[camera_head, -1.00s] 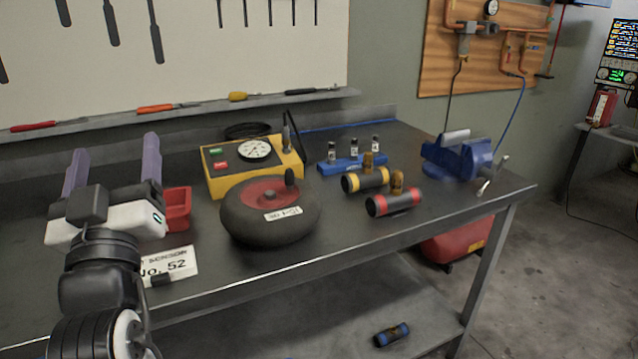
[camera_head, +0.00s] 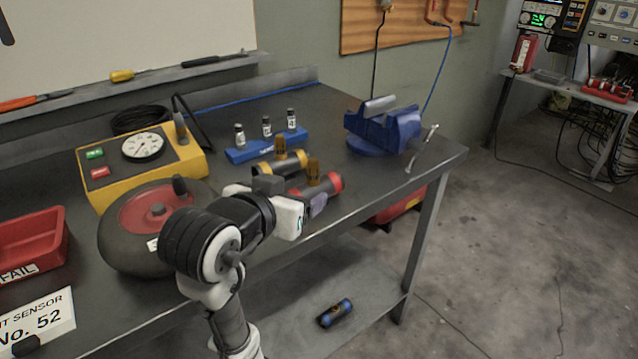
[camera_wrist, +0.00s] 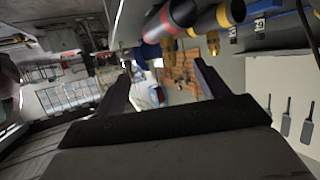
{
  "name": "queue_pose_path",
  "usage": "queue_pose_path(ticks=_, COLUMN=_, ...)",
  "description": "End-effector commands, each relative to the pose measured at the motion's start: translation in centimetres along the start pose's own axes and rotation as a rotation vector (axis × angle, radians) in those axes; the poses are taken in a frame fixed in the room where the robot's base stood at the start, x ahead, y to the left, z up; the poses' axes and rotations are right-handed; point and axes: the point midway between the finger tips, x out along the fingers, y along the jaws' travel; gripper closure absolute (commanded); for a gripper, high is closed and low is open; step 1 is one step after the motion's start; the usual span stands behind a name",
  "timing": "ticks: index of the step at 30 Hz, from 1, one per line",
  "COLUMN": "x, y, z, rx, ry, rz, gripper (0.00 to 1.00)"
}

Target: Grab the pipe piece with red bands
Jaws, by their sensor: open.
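The pipe piece with red bands (camera_head: 333,184) lies on the bench near its front edge, dark with a brass fitting on top. My gripper (camera_head: 298,198) is in front of it in the head view and hides part of it. In the wrist view the red-banded pipe (camera_wrist: 170,19) is at the top, beyond and above the gap between the spread fingers of my gripper (camera_wrist: 162,70). The fingers are open with nothing between them. They do not appear to touch the pipe.
A yellow-banded pipe (camera_head: 272,166) lies just behind; it also shows in the wrist view (camera_wrist: 221,15). A blue vise (camera_head: 385,130) stands right, a blue vial holder (camera_head: 262,147) behind, and a wheel (camera_head: 130,235) left. A blue-banded pipe (camera_head: 335,313) lies on the lower shelf.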

Motion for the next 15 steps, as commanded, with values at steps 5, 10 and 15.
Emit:
queue_pose_path(ticks=5, x=1.1, y=0.2, z=-0.4, rx=-0.003, ry=-0.006, rz=0.003, gripper=0.27)
queue_pose_path(ticks=10, x=2.3, y=0.0, z=-0.2, rx=-0.001, ry=-0.016, rz=-0.004, gripper=0.27)
queue_pose_path(ticks=15, x=3.9, y=0.0, z=-0.2, rx=-0.001, ry=-0.016, rz=-0.004, gripper=0.27)
